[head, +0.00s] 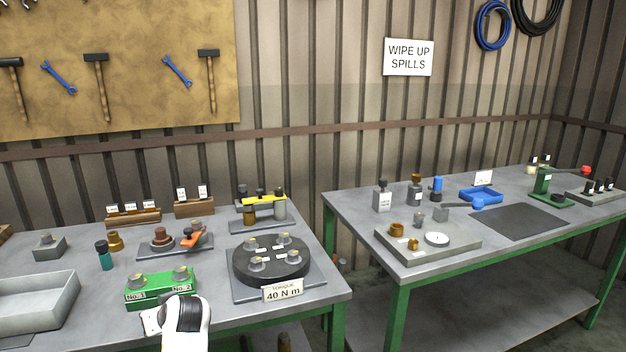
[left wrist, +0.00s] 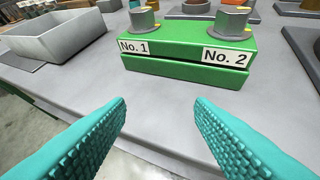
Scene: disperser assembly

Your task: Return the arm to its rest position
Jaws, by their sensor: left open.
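My left arm comes in at the bottom of the head view, and its white and black wrist (head: 185,318) is just in front of the green block, over the near table's front edge. The fingers are hard to make out there. In the left wrist view my left gripper (left wrist: 160,112) shows two teal ridged fingers, wide apart with nothing between them. The green block (left wrist: 185,70), labelled No. 1 and No. 2, stands beyond the fingertips, apart from them. It carries two grey knobbed parts. It also shows in the head view (head: 150,290). My right gripper is in neither view.
A grey tray (head: 62,303) is left of the green block. A black round fixture (head: 270,272) with several knobs, behind a "40 N m" sign (head: 283,290), is to the right. A second table (head: 345,205) stands further right, past a gap.

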